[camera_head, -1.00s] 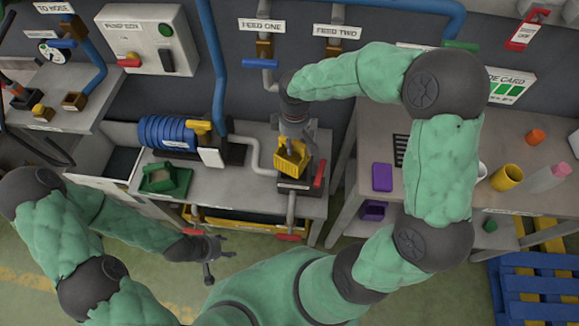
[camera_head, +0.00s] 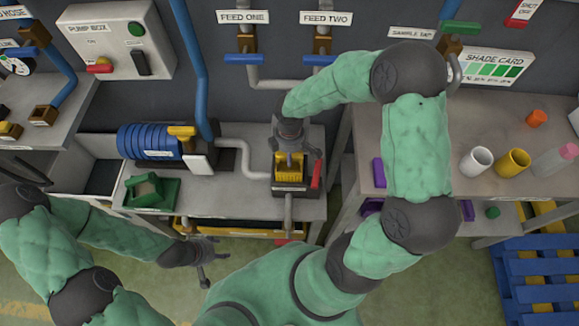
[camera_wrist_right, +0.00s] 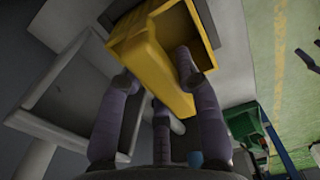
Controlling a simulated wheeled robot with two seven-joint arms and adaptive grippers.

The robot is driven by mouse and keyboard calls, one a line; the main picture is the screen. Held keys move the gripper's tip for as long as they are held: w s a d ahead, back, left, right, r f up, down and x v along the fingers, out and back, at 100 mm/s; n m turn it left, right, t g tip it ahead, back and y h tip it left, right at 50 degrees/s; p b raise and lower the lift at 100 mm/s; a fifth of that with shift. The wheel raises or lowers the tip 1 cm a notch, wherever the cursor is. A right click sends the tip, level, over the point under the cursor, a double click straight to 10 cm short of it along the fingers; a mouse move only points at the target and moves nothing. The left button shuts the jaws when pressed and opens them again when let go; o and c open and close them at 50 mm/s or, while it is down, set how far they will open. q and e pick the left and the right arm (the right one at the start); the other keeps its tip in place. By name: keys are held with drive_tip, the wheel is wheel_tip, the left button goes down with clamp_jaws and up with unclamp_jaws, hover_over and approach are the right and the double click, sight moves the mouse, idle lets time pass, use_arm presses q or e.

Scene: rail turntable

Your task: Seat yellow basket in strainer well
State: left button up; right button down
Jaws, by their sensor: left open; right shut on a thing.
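The yellow basket (camera_head: 287,165) is at the strainer (camera_head: 290,190) on the middle bench, and looks roughly upright from the head. My right gripper (camera_head: 289,148) is above it and shut on it. In the right wrist view the fingers (camera_wrist_right: 160,90) close around the yellow basket (camera_wrist_right: 147,45), whose open side shows. A dark grey rim (camera_wrist_right: 211,25) lies close by the basket there. The well is hidden by the basket and gripper, so I cannot tell how deep it sits. My left gripper (camera_head: 207,262) is open and empty, low in front of the bench.
A red handle (camera_head: 316,174) stands right of the strainer. A blue coil unit (camera_head: 150,140) and green tray (camera_head: 151,190) sit to its left. Grey pipes run behind. The right bench holds a white cup (camera_head: 476,161) and yellow cup (camera_head: 513,163).

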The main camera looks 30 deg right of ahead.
sight(290, 170)
drive_tip(key=shift+f+b, duration=1.15)
drive_tip(key=shift+f, duration=2.1)
drive_tip(key=shift+f, duration=0.15)
drive_tip(key=c, duration=0.9)
unclamp_jaws()
